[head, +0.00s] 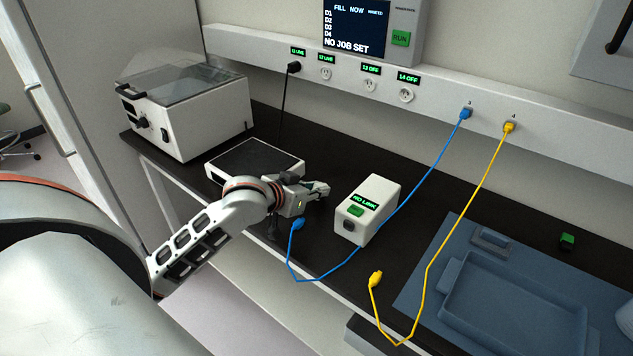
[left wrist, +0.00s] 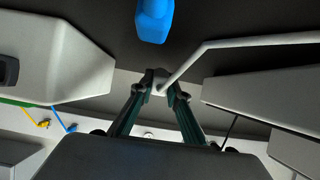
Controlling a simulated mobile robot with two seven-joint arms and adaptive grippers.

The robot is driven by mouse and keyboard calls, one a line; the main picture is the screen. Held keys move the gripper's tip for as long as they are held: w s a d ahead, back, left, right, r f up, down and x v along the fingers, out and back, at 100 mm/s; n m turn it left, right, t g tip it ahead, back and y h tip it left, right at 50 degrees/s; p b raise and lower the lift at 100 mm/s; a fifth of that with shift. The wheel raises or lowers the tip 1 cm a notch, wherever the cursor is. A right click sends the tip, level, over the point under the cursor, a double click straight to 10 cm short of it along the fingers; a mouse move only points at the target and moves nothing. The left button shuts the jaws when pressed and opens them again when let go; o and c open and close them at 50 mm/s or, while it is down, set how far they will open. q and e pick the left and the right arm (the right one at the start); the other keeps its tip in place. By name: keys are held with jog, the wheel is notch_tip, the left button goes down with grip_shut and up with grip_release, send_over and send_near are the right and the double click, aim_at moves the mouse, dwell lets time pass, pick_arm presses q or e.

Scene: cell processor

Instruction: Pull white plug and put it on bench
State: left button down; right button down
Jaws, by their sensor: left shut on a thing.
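My left gripper (head: 320,191) is low over the bench between the black-topped device and the NO LINK box. In the left wrist view its fingers (left wrist: 160,82) are closed on a small white plug (left wrist: 159,87) at their tips. A white cable (left wrist: 250,40) runs from the plug off to the right. The plug is hidden behind the gripper in the head view. The dark bench (head: 320,258) surrounds the gripper; I cannot tell whether the plug touches it. My right gripper is not in view.
The NO LINK box (head: 381,225) stands right of the gripper, the black-topped device (head: 222,178) left. A loose blue plug (head: 297,224) is close by the gripper, also in the left wrist view (left wrist: 154,20). A loose yellow plug (head: 375,279) and a blue tray (head: 450,280) are further right.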

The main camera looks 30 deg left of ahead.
pick_arm(q)
jog(key=shift+f, duration=0.25)
jog(key=c, duration=1.9)
grip_release()
jog(key=v, duration=1.2)
